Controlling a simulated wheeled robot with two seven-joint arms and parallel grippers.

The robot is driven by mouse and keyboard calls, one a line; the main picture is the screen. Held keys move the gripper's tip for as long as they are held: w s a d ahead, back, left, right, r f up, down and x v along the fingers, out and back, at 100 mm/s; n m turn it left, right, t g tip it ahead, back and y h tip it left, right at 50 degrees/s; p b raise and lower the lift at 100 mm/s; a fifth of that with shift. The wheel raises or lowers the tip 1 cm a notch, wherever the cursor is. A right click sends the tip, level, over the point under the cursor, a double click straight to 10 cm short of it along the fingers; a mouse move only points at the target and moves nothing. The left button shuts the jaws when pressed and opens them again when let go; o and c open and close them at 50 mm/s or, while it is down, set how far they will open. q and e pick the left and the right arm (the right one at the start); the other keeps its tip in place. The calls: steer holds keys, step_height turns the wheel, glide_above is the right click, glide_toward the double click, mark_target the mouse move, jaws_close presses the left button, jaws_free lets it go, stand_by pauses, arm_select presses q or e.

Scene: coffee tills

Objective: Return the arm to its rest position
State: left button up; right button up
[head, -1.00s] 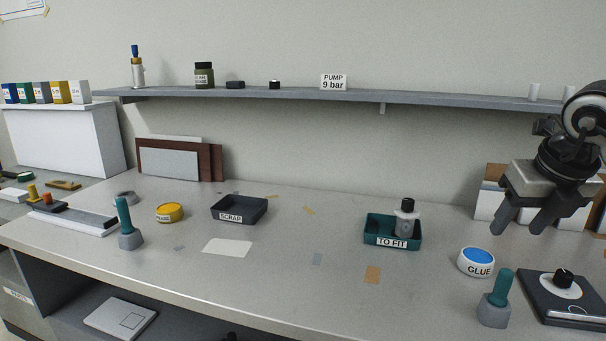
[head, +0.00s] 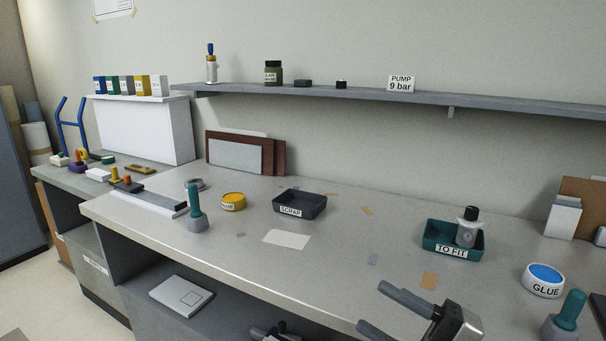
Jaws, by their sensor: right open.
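My right gripper (head: 371,306) is low in the head view, right of centre. Its two grey fingers are spread apart, point left, and hold nothing. The rest of my right arm is cut off by the bottom edge.
The GLUE tub (head: 544,288) and a teal-handled tool (head: 567,314) stand at the right. The SCRAP tray (head: 291,210), yellow tub (head: 232,201) and another teal-handled tool (head: 195,210) stand farther left. The middle of the bench is mostly clear. A long shelf (head: 430,100) runs along the wall.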

steer(key=s+d+f+m+t+h, duration=0.2)
steer(key=f+m+h, duration=0.5)
steer(key=f+m, duration=0.25)
steer(key=s+d+f+m+t+h, duration=0.1)
steer(key=d+f+m+t+h, duration=0.15)
steer(key=f+m+h, duration=0.65)
steer(key=s+a+f+m+g+y, duration=0.1)
steer(key=s+f+m+g, duration=0.4)
steer(key=s+f, duration=0.3)
steer(key=shift+s+a+f, duration=0.4)
steer(key=shift+s, duration=0.35)
